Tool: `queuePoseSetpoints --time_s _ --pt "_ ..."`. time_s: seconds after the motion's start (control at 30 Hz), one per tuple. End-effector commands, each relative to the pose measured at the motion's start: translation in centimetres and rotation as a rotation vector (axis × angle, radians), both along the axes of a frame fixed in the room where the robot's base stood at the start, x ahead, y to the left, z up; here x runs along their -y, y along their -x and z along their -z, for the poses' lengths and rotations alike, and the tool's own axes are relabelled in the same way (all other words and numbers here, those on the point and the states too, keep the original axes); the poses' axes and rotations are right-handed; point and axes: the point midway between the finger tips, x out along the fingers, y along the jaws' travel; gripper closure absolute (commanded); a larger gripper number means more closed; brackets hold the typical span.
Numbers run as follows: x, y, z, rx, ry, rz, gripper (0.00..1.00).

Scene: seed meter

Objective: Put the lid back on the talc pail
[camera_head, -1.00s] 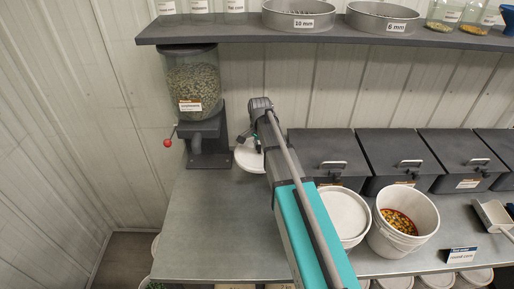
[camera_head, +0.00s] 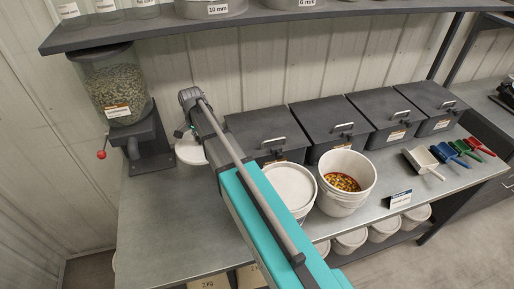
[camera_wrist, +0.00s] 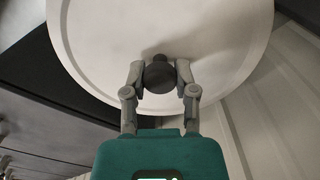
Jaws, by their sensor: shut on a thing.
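My gripper (camera_wrist: 160,82) is shut on the dark round knob (camera_wrist: 159,75) of a white lid (camera_wrist: 110,45) in the wrist view. The lid is a wide, round disc with a raised rim. In the head view the lid (camera_head: 190,153) shows beside the end of my arm, between the seed dispenser and the dark bins; my gripper (camera_head: 183,132) is partly hidden there by the arm. A white pail (camera_head: 291,188) stands to the right of my arm, its round top filled with plain white; I cannot tell powder from a cover. My arm hides part of its left side.
An open white pail (camera_head: 346,182) of mixed seed stands right of the white-topped pail. Dark lidded bins (camera_head: 268,136) line the wall under a shelf (camera_head: 250,22). A seed dispenser (camera_head: 118,95) stands left. Coloured scoops (camera_head: 455,152) lie right. The table's front left (camera_head: 165,225) is clear.

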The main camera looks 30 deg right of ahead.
Motion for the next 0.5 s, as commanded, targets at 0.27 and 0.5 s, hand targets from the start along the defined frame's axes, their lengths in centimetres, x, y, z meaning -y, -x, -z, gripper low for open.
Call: queuePoseSetpoints --time_s 0.27,0.5 --pt "-0.2 1.4 -3.9 0.000 0.000 -0.016 1.00" --pt "-0.4 3.1 -8.0 0.000 0.000 -0.038 1.00"
